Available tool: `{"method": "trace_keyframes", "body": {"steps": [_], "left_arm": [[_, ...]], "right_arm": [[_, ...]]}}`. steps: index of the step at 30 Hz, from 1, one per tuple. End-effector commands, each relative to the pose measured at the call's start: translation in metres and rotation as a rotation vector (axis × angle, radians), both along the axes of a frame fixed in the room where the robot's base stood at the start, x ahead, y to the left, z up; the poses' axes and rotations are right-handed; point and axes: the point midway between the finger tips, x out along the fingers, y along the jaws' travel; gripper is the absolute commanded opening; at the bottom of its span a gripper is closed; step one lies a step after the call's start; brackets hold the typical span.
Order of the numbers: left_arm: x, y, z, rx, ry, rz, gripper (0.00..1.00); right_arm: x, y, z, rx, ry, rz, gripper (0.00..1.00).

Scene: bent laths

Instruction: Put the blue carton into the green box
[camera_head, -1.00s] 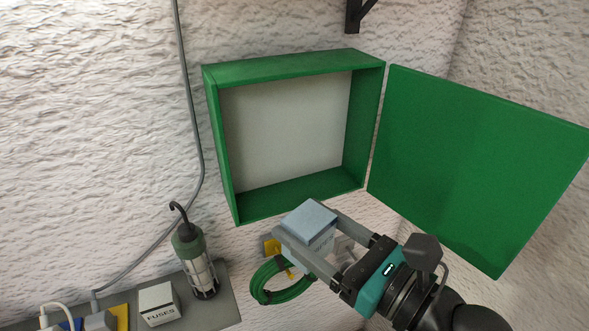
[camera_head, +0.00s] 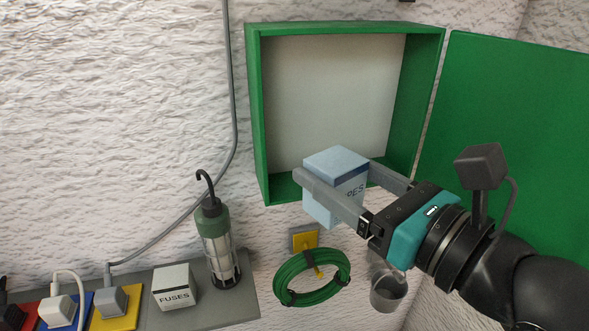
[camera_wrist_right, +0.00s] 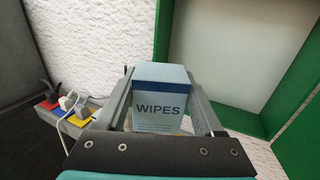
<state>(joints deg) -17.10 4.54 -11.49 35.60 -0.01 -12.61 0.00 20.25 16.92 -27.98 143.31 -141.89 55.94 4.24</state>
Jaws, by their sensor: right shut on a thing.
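The blue carton (camera_head: 337,165), lettered "WIPES" in the right wrist view (camera_wrist_right: 160,100), is held between the fingers of my right gripper (camera_head: 342,188). That gripper is shut on it and holds it upright in front of the lower edge of the green box (camera_head: 256,120). The green box is mounted on the wall and open, with a pale back; its bottom panel is partly hidden by the carton and gripper. Its green door (camera_head: 505,130) is swung open to the right. The box also shows in the right wrist view (camera_wrist_right: 295,85). My left gripper is not in view.
A grey shelf (camera_head: 235,311) at the lower left bears a white "FUSES" carton (camera_head: 174,287), a work lamp (camera_head: 219,250) and several plugs on coloured sockets. A coiled green cable (camera_head: 283,284) hangs from a yellow wall hook (camera_head: 304,239). A grey cup (camera_head: 388,292) is below my gripper.

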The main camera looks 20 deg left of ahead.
Motion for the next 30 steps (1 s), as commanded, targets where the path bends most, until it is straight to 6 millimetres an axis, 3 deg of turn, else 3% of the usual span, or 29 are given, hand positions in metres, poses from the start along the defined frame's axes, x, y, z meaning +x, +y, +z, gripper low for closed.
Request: {"method": "trace_keyframes", "body": {"steps": [9,28,30], "left_arm": [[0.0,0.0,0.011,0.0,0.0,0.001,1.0],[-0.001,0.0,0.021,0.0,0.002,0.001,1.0],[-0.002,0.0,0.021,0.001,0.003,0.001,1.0]], "right_arm": [[0.054,0.036,0.002,0.0,0.0,0.0,0.14],[0.141,0.095,0.001,-0.001,-0.001,0.0,0.14],[0.14,0.094,-0.016,-0.004,0.004,-0.001,0.14]]}}
